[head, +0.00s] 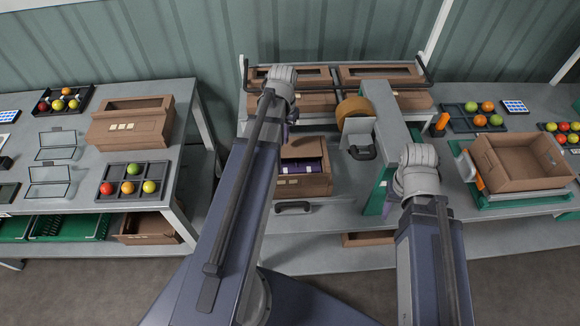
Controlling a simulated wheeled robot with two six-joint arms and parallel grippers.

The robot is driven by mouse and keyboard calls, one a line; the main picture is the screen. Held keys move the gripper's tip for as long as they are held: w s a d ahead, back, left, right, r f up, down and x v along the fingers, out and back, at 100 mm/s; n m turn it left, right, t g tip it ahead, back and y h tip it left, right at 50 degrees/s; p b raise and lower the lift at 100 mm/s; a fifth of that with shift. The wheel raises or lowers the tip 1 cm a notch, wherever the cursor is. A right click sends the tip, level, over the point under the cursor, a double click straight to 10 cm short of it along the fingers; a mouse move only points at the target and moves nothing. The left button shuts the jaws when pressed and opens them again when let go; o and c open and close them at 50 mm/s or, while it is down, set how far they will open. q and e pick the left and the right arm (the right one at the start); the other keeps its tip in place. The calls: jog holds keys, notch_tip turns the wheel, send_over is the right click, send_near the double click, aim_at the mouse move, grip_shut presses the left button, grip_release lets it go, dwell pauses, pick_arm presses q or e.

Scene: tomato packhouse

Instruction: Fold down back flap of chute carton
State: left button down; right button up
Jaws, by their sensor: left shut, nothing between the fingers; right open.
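The chute carton (318,184) is an open brown box on the middle bench, beside the taping post. A brown panel (307,149) at its far side looks like the back flap; it appears raised, but its exact angle is unclear. Dark purple contents with pale labels (300,168) show inside. My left arm passes over the carton's left side, with its wrist beyond the carton, and hides part of it. My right arm's wrist is right of the taping post. The fingers of both grippers are hidden behind my arms.
A grey post (397,125) with a tape roll (354,107) stands close right of the carton. A black handle (293,207) lies in front. Shelved cartons (385,75) stand behind. An open carton (520,163) sits on the right bench, tomato trays (128,170) on the left.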

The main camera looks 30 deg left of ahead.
jog(key=shift+r+p, duration=1.85)
jog(key=shift+r, duration=0.35)
